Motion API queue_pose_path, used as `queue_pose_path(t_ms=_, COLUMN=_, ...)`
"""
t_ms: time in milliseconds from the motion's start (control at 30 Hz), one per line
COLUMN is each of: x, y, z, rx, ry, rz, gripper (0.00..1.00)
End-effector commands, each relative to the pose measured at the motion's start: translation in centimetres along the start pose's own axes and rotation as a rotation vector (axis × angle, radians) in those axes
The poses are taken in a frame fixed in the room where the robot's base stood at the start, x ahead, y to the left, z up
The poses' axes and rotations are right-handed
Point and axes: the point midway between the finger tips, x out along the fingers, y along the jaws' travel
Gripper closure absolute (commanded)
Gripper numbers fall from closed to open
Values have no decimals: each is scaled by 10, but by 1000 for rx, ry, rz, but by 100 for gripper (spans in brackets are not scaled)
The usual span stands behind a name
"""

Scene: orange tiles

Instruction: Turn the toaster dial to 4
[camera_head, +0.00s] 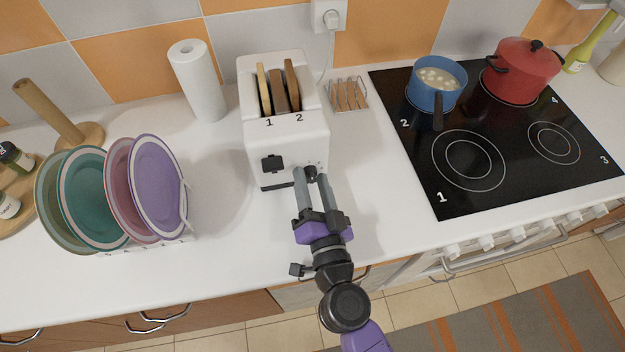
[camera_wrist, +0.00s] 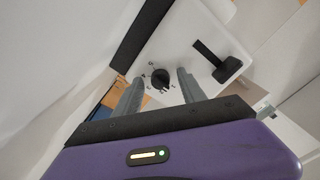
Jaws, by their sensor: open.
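The white toaster (camera_head: 262,140) stands on the counter with slices of bread in its slots, marked 1 and 2. Its black dial (camera_head: 311,173) is low on the right of the front face. The black lever (camera_head: 272,163) is at the left of the front. My gripper (camera_head: 312,178) is in front of the toaster, open, with one finger on each side of the dial. I cannot tell whether the fingers touch it.
A plate rack with several plates (camera_head: 158,185) stands to the left. A paper towel roll (camera_head: 196,82) is behind. A metal toast rack (camera_head: 350,94) and the black hob (camera_head: 470,195) with a blue pan (camera_head: 437,98) and red pot (camera_head: 520,75) are to the right.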

Motion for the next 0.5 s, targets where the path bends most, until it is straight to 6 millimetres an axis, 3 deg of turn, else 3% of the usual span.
queue_pose_path(t_ms=100, x=0, y=0, z=0, rx=0, ry=0, rz=0, gripper=54)
queue_pose_path(t_ms=333, x=0, y=0, z=0, rx=0, ry=1, rz=0, gripper=99)
queue_pose_path(t_ms=500, x=0, y=0, z=0, rx=2, ry=1, rz=0, gripper=100)
